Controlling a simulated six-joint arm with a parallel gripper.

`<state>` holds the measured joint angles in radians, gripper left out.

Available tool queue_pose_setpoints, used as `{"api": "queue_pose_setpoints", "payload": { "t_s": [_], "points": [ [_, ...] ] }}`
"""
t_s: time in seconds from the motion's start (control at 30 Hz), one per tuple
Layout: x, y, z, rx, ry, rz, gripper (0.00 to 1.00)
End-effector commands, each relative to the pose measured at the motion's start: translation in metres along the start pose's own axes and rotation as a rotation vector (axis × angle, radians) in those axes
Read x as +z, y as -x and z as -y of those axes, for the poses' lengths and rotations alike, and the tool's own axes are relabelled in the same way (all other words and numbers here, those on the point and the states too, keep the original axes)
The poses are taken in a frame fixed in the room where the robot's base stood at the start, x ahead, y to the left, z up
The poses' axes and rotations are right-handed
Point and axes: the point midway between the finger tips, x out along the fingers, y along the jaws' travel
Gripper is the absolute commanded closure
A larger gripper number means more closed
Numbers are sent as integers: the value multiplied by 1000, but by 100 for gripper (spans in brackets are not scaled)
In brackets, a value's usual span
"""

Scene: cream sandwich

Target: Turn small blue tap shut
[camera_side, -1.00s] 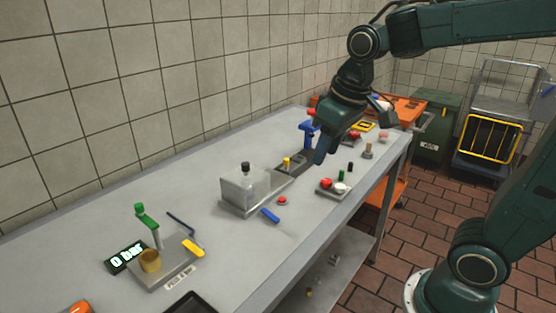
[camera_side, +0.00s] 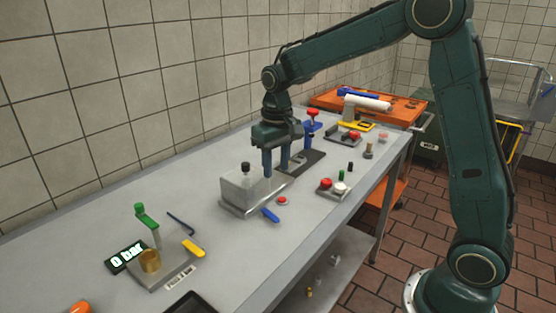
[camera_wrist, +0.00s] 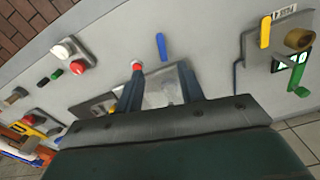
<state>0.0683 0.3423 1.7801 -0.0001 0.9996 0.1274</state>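A small blue lever (camera_side: 271,215), likely the blue tap, sits low at the front of a grey metal box (camera_side: 238,194); it also shows in the wrist view (camera_wrist: 161,46). It slants down to the right in the side view. My gripper (camera_side: 276,170) points down over the right end of the box, behind the blue lever and apart from it. Its two fingers are spread, with nothing seen held between them; in the wrist view the open gripper (camera_wrist: 160,88) frames part of the box. I cannot tell whether the fingertips touch anything.
A black-capped post (camera_side: 245,168) stands on the box. A red button (camera_side: 282,200) lies beside the lever. A red-and-white button block (camera_side: 333,188) is to the right. A plate with a green lever (camera_side: 147,217) and yellow handle (camera_side: 193,248) is front left.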

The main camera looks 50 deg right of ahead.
Motion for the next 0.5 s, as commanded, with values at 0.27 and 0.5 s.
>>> {"api": "queue_pose_setpoints", "payload": {
  "t_s": [0.27,0.5],
  "points": [
    [-9,-12,0,3,-15,20,62],
    [-9,-16,0,3,-15,21,62]
  ]
}}
